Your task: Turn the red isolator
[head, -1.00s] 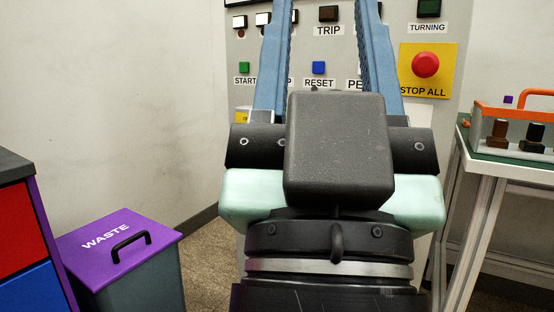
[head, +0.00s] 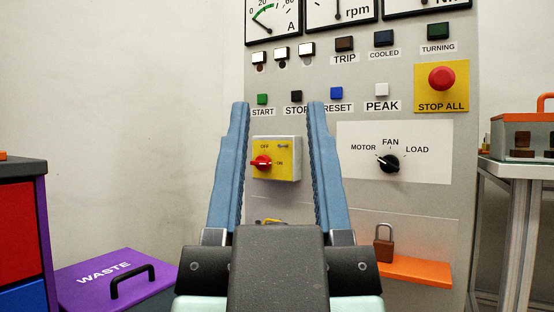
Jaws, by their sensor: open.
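The red isolator (head: 261,162) is a small red rotary handle on a yellow plate (head: 285,164) of a white box, low on the left of the grey panel. The plate is marked OFF at the top and ON at the right. The handle appears to lie roughly sideways, with its end toward ON. My gripper (head: 278,108) is open and empty, its two blue fingers pointing up in the picture on either side of the isolator box. The fingers look nearer to me than the panel, and I see no contact.
A black MOTOR/FAN/LOAD selector (head: 389,163) and a red STOP ALL button (head: 441,78) are to the right. A brown padlock (head: 383,243) stands on an orange shelf (head: 422,270). A purple WASTE bin (head: 112,279) is at lower left, a workbench (head: 521,167) at right.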

